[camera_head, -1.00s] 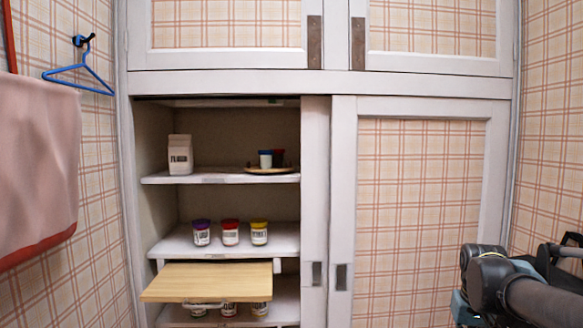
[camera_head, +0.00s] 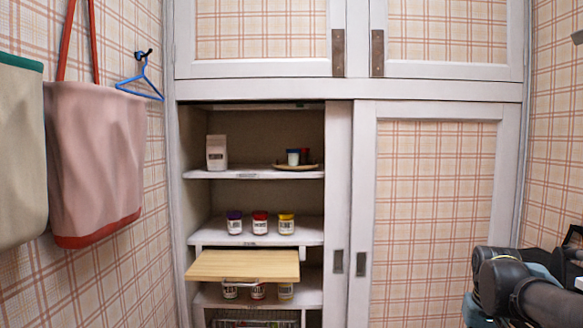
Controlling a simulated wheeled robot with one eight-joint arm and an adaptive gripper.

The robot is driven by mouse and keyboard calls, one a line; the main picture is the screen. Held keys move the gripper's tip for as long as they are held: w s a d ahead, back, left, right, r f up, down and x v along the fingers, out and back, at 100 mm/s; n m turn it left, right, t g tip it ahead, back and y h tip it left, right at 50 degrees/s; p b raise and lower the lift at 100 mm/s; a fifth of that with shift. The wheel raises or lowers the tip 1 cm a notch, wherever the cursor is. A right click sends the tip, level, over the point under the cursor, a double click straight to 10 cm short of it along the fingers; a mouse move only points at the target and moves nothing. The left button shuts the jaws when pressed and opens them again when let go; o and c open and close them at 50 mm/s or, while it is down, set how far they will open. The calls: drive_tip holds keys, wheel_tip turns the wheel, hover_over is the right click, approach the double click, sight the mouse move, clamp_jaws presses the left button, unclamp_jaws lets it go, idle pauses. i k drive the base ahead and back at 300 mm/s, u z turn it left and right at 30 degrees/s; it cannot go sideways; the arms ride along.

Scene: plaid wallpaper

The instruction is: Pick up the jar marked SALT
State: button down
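Three jars with white labels stand in a row on the middle shelf of an open cupboard: a purple-lidded jar (camera_head: 235,226), a red-lidded jar (camera_head: 260,226) and a yellow-lidded jar (camera_head: 286,227). More jars (camera_head: 230,291) stand on the shelf below, their tops hidden by a wooden board. The labels are too small to read, so I cannot tell which jar says SALT. My arm is folded at the lower right, far from the jars. Dark parts at the right edge, possibly my gripper (camera_head: 572,240), are cut off; their opening cannot be made out.
The wooden board (camera_head: 243,265) juts out of the cupboard below the jars. A white carton (camera_head: 217,153) and a plate with cups (camera_head: 298,165) are on the upper shelf. A sliding door (camera_head: 440,200) covers the right half. Bags (camera_head: 95,160) and a blue hanger (camera_head: 140,85) hang at left.

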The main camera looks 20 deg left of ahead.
sight(293, 155)
drive_tip(key=z, duration=0.05)
drive_tip(key=k, duration=1.95)
drive_tip(key=u, duration=0.75)
drive_tip(key=i, duration=1.65)
